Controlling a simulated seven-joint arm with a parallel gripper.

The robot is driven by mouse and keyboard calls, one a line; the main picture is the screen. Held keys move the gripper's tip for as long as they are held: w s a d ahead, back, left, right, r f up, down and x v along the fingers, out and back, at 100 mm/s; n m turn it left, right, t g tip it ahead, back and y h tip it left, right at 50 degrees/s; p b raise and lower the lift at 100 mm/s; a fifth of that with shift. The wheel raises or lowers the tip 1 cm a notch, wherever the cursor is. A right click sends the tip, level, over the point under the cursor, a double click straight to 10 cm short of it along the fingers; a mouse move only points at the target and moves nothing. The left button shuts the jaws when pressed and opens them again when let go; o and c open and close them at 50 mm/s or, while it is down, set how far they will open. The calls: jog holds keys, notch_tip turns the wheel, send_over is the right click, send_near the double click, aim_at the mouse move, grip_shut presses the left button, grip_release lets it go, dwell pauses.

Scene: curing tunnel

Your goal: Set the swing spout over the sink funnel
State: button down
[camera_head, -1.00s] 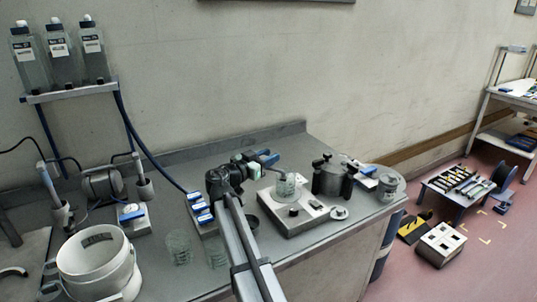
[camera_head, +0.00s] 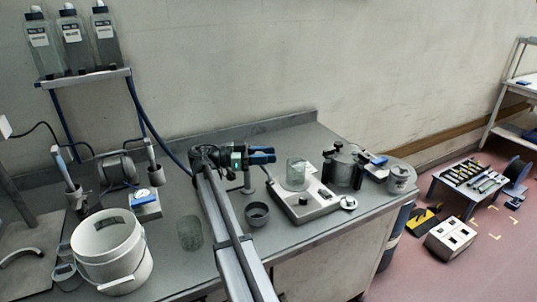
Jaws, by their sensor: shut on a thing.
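My gripper (camera_head: 262,155), with blue fingers, is over the middle of the bench and shut on what appears to be the swing spout (camera_head: 266,173). Only a small pale curved piece of the spout shows below the fingers; the rest is hidden by the gripper and arm. A thin upright post (camera_head: 247,181) stands below the gripper. A dark round open cup (camera_head: 257,214), which looks like the sink funnel, is on the bench in front. The spout end appears behind and slightly right of the cup, between it and the glass beaker, not clearly over it.
The glass beaker (camera_head: 297,175) stands on a flat hotplate-like unit (camera_head: 303,203) to the right. A metal pot (camera_head: 343,168) is beyond it. Another glass (camera_head: 190,233) and a white bucket (camera_head: 108,245) are left of my arm. Bottles (camera_head: 71,45) stand on a wall shelf.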

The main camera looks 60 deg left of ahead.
jog(key=shift+s, duration=0.1)
dwell(0.3)
jog(key=c, duration=0.8)
grip_release()
jog(key=shift+o, duration=0.2)
jog(key=v, duration=1.2)
jog(key=shift+a, duration=0.1)
